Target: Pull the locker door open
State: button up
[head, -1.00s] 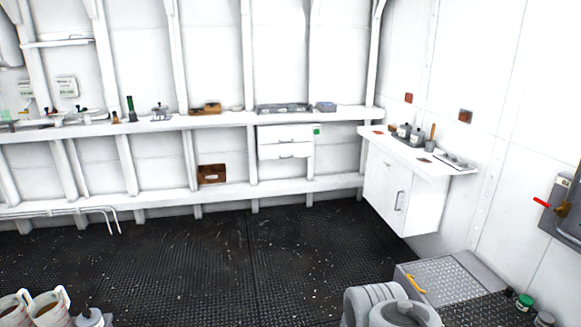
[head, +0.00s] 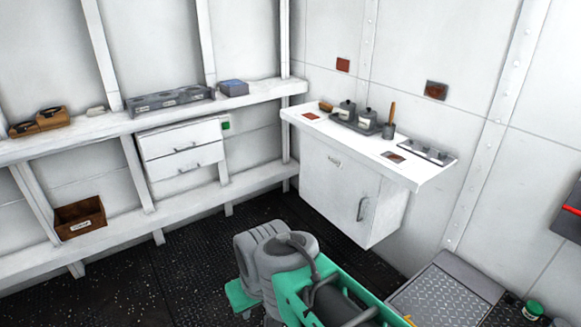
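The white locker (head: 335,190) hangs under a white worktop (head: 330,128) against the right wall. Its front door looks shut. A grey upright bar handle (head: 363,208) sits near the door's right edge, and a small label is near its top. Grey and green links of my arm show at the bottom centre, in front of and below the locker. I cannot make out my gripper's fingers in this view. Nothing of mine is seen touching the handle.
A tray of canisters (head: 355,121) stands on the worktop. A white drawer unit (head: 181,152) hangs under the left shelf. A brown box (head: 80,217) sits on the lower shelf. A grey metal-topped box (head: 447,290) stands at the lower right. Dark floor lies clear before the shelves.

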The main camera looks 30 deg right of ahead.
aim_at(343, 190)
jog(key=i, duration=3.15)
jog(key=z, duration=1.8)
